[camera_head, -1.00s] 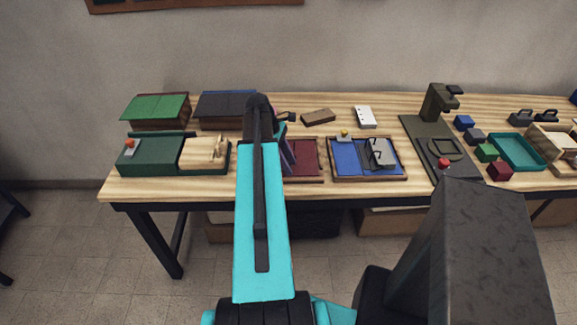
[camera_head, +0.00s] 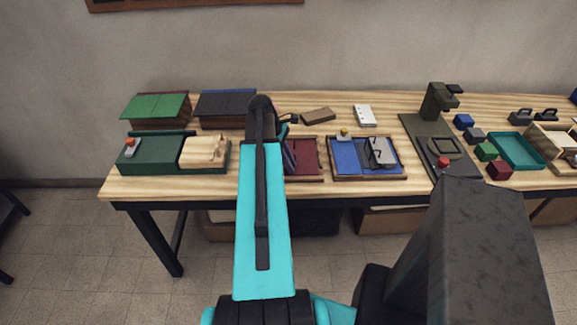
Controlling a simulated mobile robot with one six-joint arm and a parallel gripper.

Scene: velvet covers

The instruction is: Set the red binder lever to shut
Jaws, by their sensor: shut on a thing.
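The red binder (camera_head: 308,160) lies open on the table, its left part hidden behind my arm. Its dark red inside and right edge show. My gripper (camera_head: 289,154) is mostly hidden behind my arm, at the binder's left side; only a narrow dark, striped sliver shows there. It is shut on what seems to be the red binder's lever, but the arm covers the lever and the contact. I cannot tell the lever's angle.
A blue binder (camera_head: 350,155) with a metal lever plate lies close on the right. A green box (camera_head: 150,155) stands on the left, a brown block (camera_head: 318,115) behind. A dark press (camera_head: 437,105) stands farther right. Bare wood runs along the front edge.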

